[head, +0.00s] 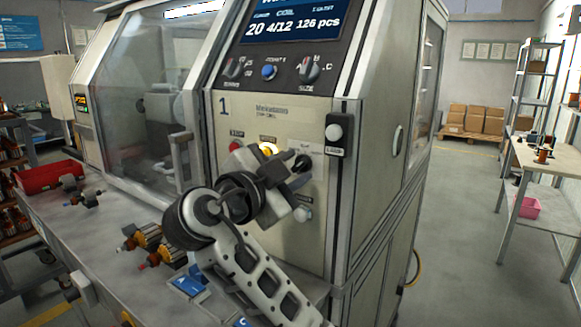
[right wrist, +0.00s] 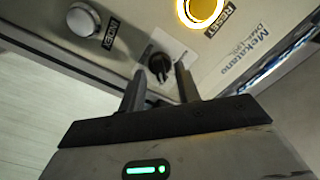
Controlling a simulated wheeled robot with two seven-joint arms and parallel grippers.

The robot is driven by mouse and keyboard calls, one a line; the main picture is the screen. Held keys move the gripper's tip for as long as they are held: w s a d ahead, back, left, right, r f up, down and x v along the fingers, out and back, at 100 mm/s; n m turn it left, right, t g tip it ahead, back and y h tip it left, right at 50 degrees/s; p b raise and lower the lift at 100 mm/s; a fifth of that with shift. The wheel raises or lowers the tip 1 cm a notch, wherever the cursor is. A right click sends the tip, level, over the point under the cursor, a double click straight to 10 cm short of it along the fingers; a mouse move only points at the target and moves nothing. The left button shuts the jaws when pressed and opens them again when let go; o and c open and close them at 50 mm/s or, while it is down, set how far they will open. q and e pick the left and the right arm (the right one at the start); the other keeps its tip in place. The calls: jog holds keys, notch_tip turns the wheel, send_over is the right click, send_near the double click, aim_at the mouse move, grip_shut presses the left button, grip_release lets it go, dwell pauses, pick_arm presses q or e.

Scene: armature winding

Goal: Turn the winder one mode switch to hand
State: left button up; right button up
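The winder one machine (head: 232,110), marked 1, fills the middle of the head view. Its mode switch (head: 302,163) is a small black knob on a white plate on the front panel. The knob also shows in the right wrist view (right wrist: 160,66). My right gripper (head: 286,168) is at the panel, its fingers pointing at the knob. In the right wrist view its two fingertips (right wrist: 162,76) stand apart, one on each side of the knob, with a thin gap showing. The knob's plate lettering is too small to read. My left gripper is not in view.
A glowing yellow reset button (head: 268,149) and a red button (head: 235,146) sit left of the knob. A round pale button (head: 334,132) is up to its right. Armatures (head: 150,236) and a red bin (head: 50,177) are on the bench.

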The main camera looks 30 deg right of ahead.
jog(key=shift+c, duration=0.3)
grip_shut()
